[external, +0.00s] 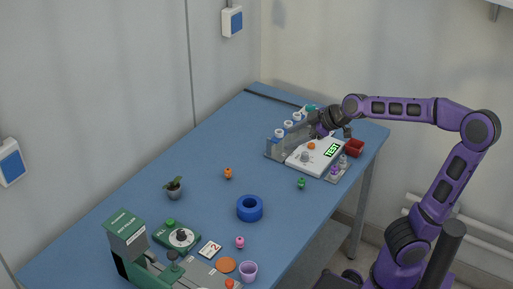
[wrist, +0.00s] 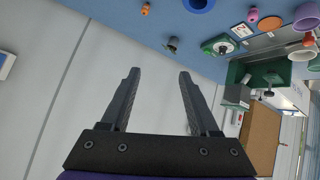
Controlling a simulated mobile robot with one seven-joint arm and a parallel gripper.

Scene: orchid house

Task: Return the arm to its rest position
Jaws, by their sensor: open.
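My arm is purple and reaches from the right side of the external view over the far end of the blue table. My gripper (external: 339,131) is above the white board and the clear rack there. In the wrist view my gripper (wrist: 157,75) has its two dark fingers apart with nothing between them. Behind the fingers show the pale wall and the table edge. The fingertips are small and hard to make out in the external view.
The middle is mostly free.

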